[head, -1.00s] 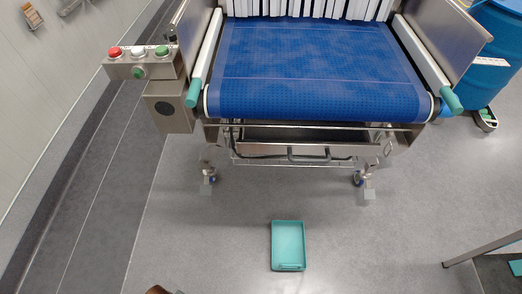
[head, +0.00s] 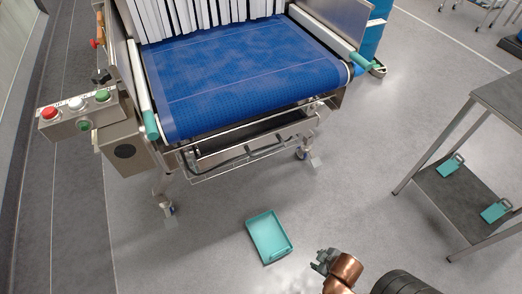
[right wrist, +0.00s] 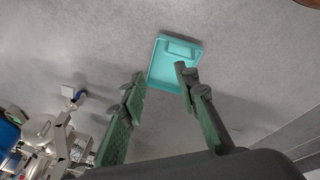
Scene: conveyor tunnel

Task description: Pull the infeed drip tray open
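The infeed drip tray (head: 240,141) is a metal tray slung in a frame under the front end of the blue conveyor belt (head: 240,85) in the head view. It sits beneath the belt, with a dark bar handle (head: 268,151) at its front. My right gripper (head: 322,260) is at the bottom of the head view, in front of the conveyor and well apart from the handle. In the right wrist view its green-padded fingers (right wrist: 160,72) are spread and empty. My left gripper is not in view.
A teal bin (head: 268,238) lies on the floor in front of the conveyor, also in the right wrist view (right wrist: 174,62). A button box (head: 80,115) stands left of the belt. A grey shelf table (head: 455,190) with teal items stands right.

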